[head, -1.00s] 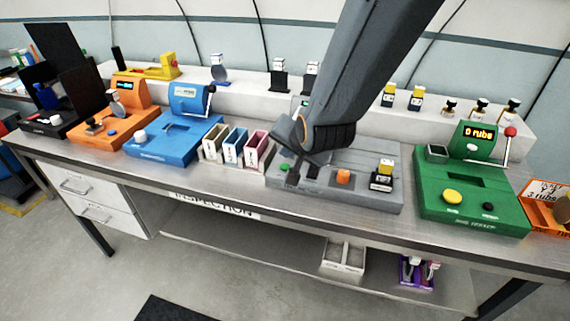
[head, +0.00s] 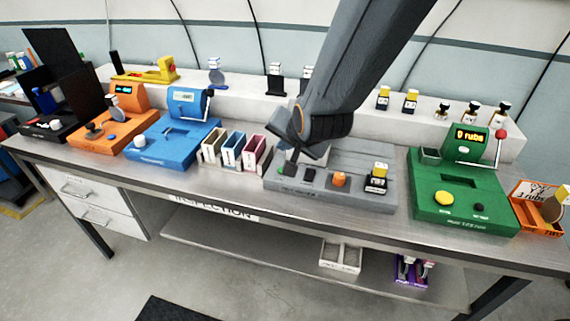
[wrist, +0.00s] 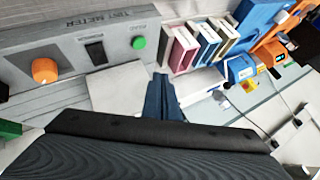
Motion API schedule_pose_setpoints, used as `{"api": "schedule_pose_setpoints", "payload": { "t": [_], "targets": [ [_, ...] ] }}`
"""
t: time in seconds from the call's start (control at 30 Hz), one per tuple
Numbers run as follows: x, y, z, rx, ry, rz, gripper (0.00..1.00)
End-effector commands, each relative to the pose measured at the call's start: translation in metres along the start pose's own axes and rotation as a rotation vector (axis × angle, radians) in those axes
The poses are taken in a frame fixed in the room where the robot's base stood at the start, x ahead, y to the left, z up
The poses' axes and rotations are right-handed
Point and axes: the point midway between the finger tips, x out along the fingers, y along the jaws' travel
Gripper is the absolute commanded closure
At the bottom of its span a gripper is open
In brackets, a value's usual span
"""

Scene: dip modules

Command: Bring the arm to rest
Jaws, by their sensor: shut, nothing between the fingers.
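My gripper (head: 294,156) hangs from my arm just over the grey meter (head: 350,195) on the bench, near its left end. In the wrist view my gripper's dark fingers (wrist: 163,95) are together and empty. The grey meter (wrist: 60,60) there shows an orange knob (wrist: 45,70), a black switch (wrist: 95,50) and a green button (wrist: 138,42). Whether the fingertips touch the meter cannot be told. My arm hides the meter's back part in the head view.
Left of the meter stand three small bins (head: 234,148), a blue device (head: 175,140) and an orange device (head: 112,125). A green device (head: 465,200) reading "0 rubs" stands right. A module with a yellow top (head: 377,177) is on the meter's right end. Several modules line the raised white shelf (head: 340,105).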

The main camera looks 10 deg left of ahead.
Motion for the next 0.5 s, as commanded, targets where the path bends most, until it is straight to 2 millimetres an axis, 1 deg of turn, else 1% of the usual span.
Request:
{"api": "schedule_pose_setpoints", "payload": {
  "t": [0.17, 0.27, 0.37, 0.4, 0.47, 0.5],
  "targets": [
    [0.0, 0.0, 0.0, 0.0, 0.0, 0.0, 1.0],
    [-0.006, 0.021, -0.007, -0.017, -0.011, 0.04, 1.0],
    [-0.022, 0.066, -0.018, -0.058, -0.045, 0.124, 1.0],
    [-0.032, 0.089, -0.022, -0.078, -0.069, 0.167, 1.0],
    [-0.05, 0.127, -0.025, -0.112, -0.114, 0.233, 1.0],
    [-0.063, 0.151, -0.025, -0.135, -0.15, 0.275, 1.0]
  ]
}}
